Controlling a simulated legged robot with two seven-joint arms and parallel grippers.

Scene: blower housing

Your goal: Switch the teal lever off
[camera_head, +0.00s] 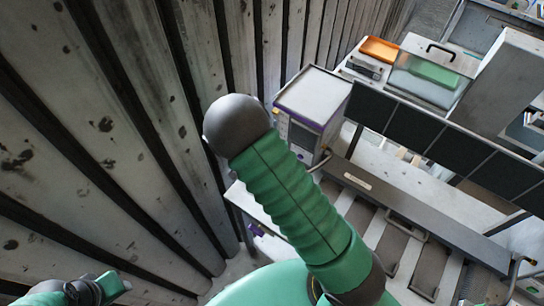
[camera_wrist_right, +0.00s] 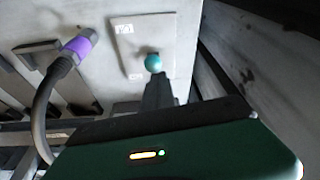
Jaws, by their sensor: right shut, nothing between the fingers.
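The teal lever shows in the right wrist view as a round teal knob (camera_wrist_right: 154,62) in front of a square plate (camera_wrist_right: 140,40) on a pale panel. My right gripper (camera_wrist_right: 158,82) is shut and empty, its dark fingertips directly below the knob in the picture. They overlap the knob's lower side or come very close; I cannot tell whether they touch. The lever's stem is hidden behind the knob and fingers, so its tilt cannot be told.
A purple plug with a dark cable (camera_wrist_right: 76,50) is left of the plate. In the head view, a ribbed metal wall (camera_head: 110,130) fills the left. A purple-trimmed box (camera_head: 312,98), an orange tray (camera_head: 380,48) and a clear-lidded case (camera_head: 428,75) stand at the back.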

